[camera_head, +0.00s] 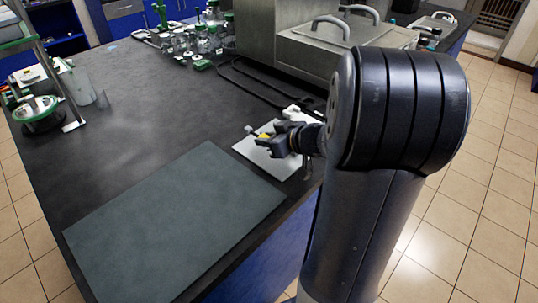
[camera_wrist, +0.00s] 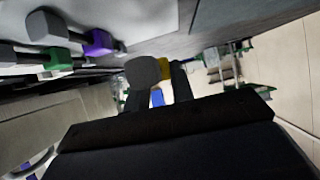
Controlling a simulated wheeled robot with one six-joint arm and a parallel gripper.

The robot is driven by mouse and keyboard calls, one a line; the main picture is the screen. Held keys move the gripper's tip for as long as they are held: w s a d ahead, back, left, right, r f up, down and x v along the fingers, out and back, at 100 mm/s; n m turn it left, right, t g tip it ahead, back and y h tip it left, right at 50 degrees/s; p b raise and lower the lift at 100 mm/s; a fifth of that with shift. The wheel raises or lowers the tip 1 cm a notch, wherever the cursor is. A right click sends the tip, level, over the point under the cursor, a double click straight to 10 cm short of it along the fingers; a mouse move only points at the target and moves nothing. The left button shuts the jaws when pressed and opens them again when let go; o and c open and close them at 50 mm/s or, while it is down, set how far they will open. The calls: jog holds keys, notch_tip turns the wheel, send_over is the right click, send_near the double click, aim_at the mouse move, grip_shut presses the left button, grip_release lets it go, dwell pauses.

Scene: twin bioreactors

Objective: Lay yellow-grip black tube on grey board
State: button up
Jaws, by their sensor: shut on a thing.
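My gripper (camera_head: 280,142) is shut on the yellow-grip black tube, whose yellow grip (camera_head: 264,136) shows between the jaws in the head view. In the wrist view the yellow grip (camera_wrist: 166,69) sits partly behind a round grey end (camera_wrist: 144,73), between my two dark fingers. Most of the tube's black length is hidden. The large grey board (camera_head: 175,225) lies flat and empty on the near part of the dark bench, left of and nearer than my gripper. My gripper is over a small pale plate, not over the board.
The pale plate (camera_head: 247,150) lies beside the board's far right corner. Tubes with purple (camera_wrist: 98,42) and green (camera_wrist: 60,58) grips show in the wrist view. Bottles (camera_head: 205,42) and a steel unit (camera_head: 315,52) stand at the back.

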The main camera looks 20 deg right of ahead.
aim_at(269, 159)
jog(key=shift+f+b, duration=0.9)
jog(key=shift+f, duration=1.45)
jog(key=shift+f, duration=0.1)
jog(key=o, duration=1)
jog(key=shift+s+d+r, duration=0.1)
jog(key=shift+r, duration=0.15)
jog(key=p+v, duration=0.3)
jog(key=v, duration=0.7)
jog(key=shift+s+r, duration=0.1)
jog(key=shift+s+d+r, duration=0.25)
jog(key=shift+s, duration=0.4)
